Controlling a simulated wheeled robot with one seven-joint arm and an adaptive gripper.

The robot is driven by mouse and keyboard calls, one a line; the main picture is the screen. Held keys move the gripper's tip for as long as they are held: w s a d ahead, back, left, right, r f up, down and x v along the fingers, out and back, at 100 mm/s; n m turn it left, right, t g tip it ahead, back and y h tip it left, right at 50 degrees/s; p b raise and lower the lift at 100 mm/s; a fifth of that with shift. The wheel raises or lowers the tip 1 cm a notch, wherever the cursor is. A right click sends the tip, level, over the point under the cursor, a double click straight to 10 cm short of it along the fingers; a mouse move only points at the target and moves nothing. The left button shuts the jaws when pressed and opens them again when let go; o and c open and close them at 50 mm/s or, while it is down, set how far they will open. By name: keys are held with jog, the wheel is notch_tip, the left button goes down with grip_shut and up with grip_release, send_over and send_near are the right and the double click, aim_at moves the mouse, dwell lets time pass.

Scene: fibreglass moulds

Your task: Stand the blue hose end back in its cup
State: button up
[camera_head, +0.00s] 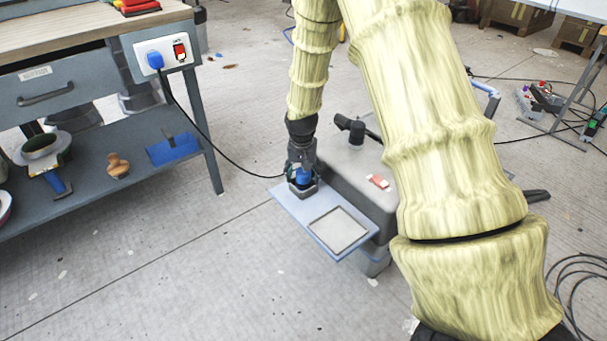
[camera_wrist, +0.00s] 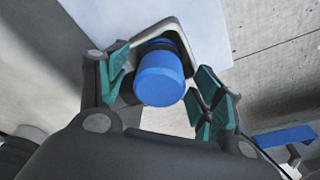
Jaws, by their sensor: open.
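The blue hose end (camera_wrist: 160,76) is a blue cylinder with a darker collar. It appears to stand inside the cup (camera_wrist: 186,36), a dark angular holder with a pale rim. My gripper (camera_wrist: 164,88) is open around the hose end, one teal-padded finger on each side, with a visible gap at least on the right. In the head view my gripper (camera_head: 302,164) points down over the blue hose end (camera_head: 303,176) and the cup (camera_head: 302,189). The fingers partly hide both, and the bottom of the hose end is hidden in the cup.
The cup sits on a pale blue shelf (camera_head: 283,200) with a grey square pad (camera_head: 339,230), attached to a grey machine (camera_head: 352,165). A workbench (camera_head: 95,130) stands at left; a black cable (camera_head: 215,150) runs from its socket towards the machine. Open floor lies in front.

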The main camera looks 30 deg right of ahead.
notch_tip(320, 180, up, 12)
jog(key=s+a+p, duration=0.1)
jog(key=p, duration=0.3)
jog(key=shift+s, duration=0.15)
jog(key=shift+a, duration=0.1)
